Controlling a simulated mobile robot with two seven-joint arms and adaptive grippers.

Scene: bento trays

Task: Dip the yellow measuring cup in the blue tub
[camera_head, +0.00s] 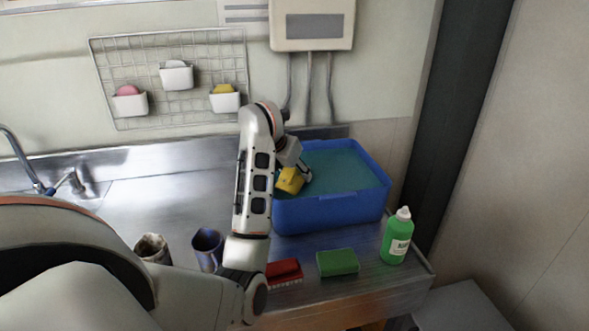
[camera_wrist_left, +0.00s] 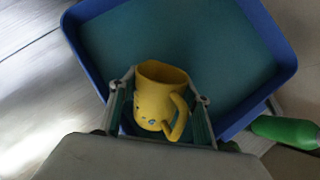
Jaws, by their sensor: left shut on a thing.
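The yellow measuring cup (camera_head: 289,181) is at the left side of the blue tub (camera_head: 330,212), tilted, in the head view. The tub holds blue-green water. My left gripper (camera_head: 304,172) is shut on the cup. In the left wrist view the cup (camera_wrist_left: 158,97) sits between the two fingers of my left gripper (camera_wrist_left: 160,104), its handle toward the lower right. It is over the near part of the tub (camera_wrist_left: 262,28). Whether it touches the water cannot be told. My right gripper is not in view.
A green bottle (camera_head: 396,238), a green sponge (camera_head: 338,262) and a red brush (camera_head: 284,272) stand or lie in front of the tub. Two cups (camera_head: 207,248) (camera_head: 152,250) stand at the left on the steel counter (camera_head: 150,205). A wire rack (camera_head: 165,55) hangs on the wall.

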